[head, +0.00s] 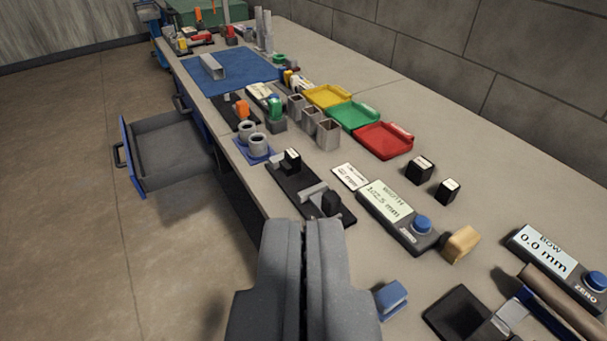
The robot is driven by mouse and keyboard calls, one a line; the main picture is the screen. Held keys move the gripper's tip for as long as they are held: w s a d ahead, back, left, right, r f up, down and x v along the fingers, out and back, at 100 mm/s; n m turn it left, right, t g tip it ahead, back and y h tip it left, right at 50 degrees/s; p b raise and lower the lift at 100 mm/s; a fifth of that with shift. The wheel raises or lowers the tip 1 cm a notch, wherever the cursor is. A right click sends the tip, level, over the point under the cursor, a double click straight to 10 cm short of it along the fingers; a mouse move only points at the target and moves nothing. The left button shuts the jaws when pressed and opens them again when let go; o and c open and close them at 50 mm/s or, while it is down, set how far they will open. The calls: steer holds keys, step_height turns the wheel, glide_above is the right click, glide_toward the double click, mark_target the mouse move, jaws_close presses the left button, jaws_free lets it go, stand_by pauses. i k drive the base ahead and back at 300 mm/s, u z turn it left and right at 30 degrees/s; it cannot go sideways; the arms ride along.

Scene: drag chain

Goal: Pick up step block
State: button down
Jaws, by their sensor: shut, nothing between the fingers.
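My gripper (304,228) is at the bottom middle, its two grey fingers shut with only a thin dark seam between them. No piece in view is clearly marked as the step block. Small block-like pieces on the bench are a tan block (461,244) right of the fingers, a blue piece (391,297) close to their right side, and two black blocks with pale tops, one farther (419,168) and one nearer (448,191). My gripper appears apart from all of these. The bench edge directly under it is hidden by the fingers.
A readout box (397,214) and another at the right (553,258) stand on the bench. A black fixture (291,181) lies just beyond my fingers. Yellow, green and red trays (385,140) sit farther back. An open drawer (167,150) juts out left over clear floor.

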mark_target(291, 164)
steer(key=z, duration=0.25)
steer(key=k, duration=0.1)
steer(key=z, duration=1.95)
steer(key=k, duration=1)
steer(key=u, duration=1.8)
steer(key=i, duration=1)
steer(key=z, duration=0.05)
